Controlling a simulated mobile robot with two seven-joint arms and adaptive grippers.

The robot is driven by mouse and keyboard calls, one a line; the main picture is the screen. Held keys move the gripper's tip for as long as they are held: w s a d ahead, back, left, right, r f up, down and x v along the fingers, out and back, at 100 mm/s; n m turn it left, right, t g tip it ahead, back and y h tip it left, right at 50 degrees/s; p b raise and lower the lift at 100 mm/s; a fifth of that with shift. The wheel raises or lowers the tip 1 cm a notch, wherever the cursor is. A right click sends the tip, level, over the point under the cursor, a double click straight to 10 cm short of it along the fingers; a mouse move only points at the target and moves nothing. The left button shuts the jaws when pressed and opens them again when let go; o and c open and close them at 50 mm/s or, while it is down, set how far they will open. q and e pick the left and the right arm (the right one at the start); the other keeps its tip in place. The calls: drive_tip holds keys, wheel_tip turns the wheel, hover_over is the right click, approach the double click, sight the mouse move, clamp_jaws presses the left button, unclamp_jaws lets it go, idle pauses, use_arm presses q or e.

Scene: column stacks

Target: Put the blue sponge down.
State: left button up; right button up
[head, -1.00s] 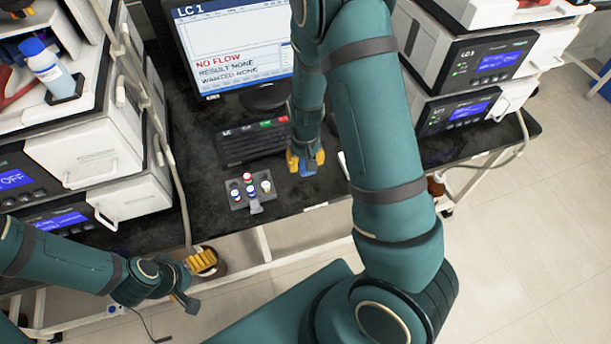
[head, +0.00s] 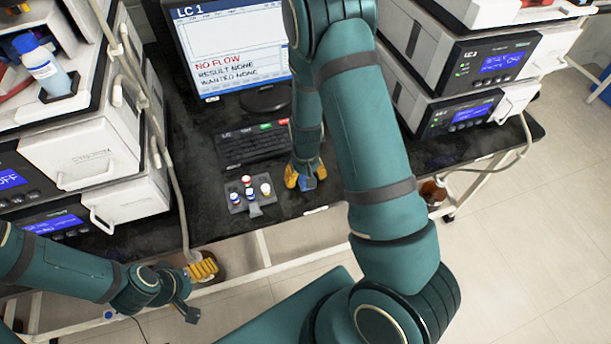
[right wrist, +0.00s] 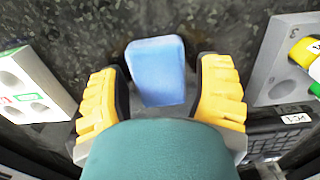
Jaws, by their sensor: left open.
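The blue sponge (right wrist: 157,71) is between the two yellow fingers of my right gripper (right wrist: 161,95) in the right wrist view. A narrow gap shows on each side of it, so the fingers are open around it. In the head view the sponge (head: 308,183) shows at the fingertips of my right gripper (head: 305,176), low over the black bench (head: 290,208). Whether its underside touches the bench is hard to tell. My left gripper (head: 201,287) is open near the bench's front edge, at the lower left, away from the sponge.
A grey vial rack (head: 237,209) with several capped vials stands left of the sponge. A keyboard (head: 240,150) and monitor (head: 230,55) are behind it. Instrument stacks flank the bench. In the right wrist view, a pale block with round recesses (right wrist: 28,85) lies left.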

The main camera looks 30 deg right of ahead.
drive_tip(key=shift+r, duration=0.1)
drive_tip(key=shift+r, duration=0.2)
wheel_tip(320, 180, up, 12)
drive_tip(key=p, duration=0.4)
drive_tip(key=shift+n+t+y, duration=0.3)
drive_tip(key=shift+n+y, duration=0.1)
drive_tip(key=shift+y, duration=0.4)
drive_tip(key=s+a+f, duration=0.1)
drive_tip(key=a+f, duration=0.2)
drive_tip(key=s+a+f, duration=0.2)
drive_tip(key=f, duration=0.1)
drive_tip(key=s+a+f, duration=0.2)
drive_tip(key=a+f, duration=0.1)
drive_tip(key=shift+a, duration=0.3)
use_arm(q)
drive_tip(key=r, duration=0.1)
drive_tip(key=w+r, duration=0.1)
drive_tip(key=r, duration=0.1)
drive_tip(key=shift+a+r, duration=0.1)
drive_tip(key=shift+r, duration=0.15)
use_arm(e)
drive_tip(key=s+a+f+t+y, duration=0.1)
drive_tip(key=s+a, duration=0.3)
drive_tip(key=a, duration=0.5)
drive_tip(key=shift+s+f+y, duration=0.35)
drive_tip(key=shift+f+y, duration=0.15)
drive_tip(key=shift+y, duration=0.2)
